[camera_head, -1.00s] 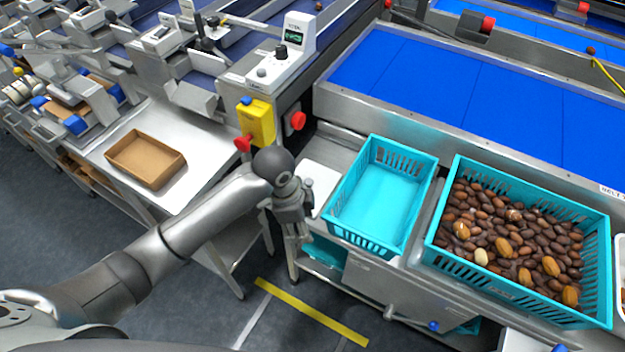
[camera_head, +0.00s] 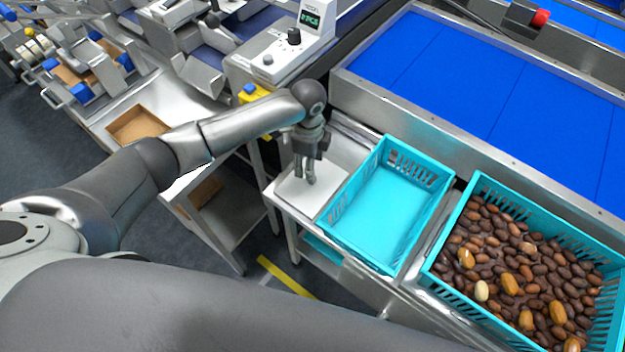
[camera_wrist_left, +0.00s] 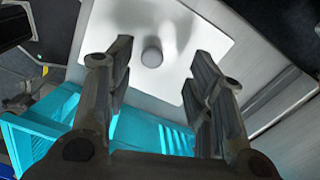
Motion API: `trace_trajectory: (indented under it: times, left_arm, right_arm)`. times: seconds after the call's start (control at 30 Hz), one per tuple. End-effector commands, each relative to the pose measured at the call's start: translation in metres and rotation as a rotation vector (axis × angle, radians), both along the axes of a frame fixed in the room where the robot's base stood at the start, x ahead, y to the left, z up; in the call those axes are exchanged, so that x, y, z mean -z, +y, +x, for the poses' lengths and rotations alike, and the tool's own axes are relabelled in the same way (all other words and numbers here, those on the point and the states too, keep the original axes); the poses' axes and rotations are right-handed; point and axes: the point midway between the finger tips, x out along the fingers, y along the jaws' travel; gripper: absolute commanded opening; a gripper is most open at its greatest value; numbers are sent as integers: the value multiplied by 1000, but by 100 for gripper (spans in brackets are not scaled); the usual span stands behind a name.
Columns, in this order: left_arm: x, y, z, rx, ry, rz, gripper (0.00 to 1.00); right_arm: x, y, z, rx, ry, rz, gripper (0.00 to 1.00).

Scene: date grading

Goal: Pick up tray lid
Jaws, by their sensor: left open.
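The tray lid (camera_head: 312,192) is a flat white plate lying on the steel bench, left of the empty turquoise crate. In the left wrist view the lid (camera_wrist_left: 200,40) has a small round grey knob (camera_wrist_left: 152,54) near its middle. My left gripper (camera_head: 305,182) is above the lid, fingers pointing down and hiding part of it. In the left wrist view the open fingers of my left gripper (camera_wrist_left: 155,75) stand on either side of the knob, with nothing between them touching it that I can see. My right gripper is not in view.
The empty turquoise crate (camera_head: 437,205) stands close to the right of the lid. A second turquoise crate (camera_head: 478,186) full of brown dates stands farther right. A blue conveyor (camera_head: 480,90) runs behind. A cardboard box (camera_head: 112,132) sits on the left table.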

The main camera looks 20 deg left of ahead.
Motion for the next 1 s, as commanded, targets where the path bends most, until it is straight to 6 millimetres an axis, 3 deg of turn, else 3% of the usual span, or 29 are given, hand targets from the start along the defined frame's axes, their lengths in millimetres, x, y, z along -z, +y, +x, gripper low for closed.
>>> trace_trajectory:
  times: [0.2, 0.3, 0.67, 1.0]
  left_arm:
    - [27, -14, -10, 1, 5, 1, 49]
    - [41, -13, -9, -1, 4, 1, 49]
    - [51, -13, -8, 1, 2, 0, 49]
    - [51, -13, -8, 1, 1, 0, 6]
  right_arm:
    - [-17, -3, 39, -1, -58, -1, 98]
    - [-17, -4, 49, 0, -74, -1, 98]
    - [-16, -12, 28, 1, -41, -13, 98]
    - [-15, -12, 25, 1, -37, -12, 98]
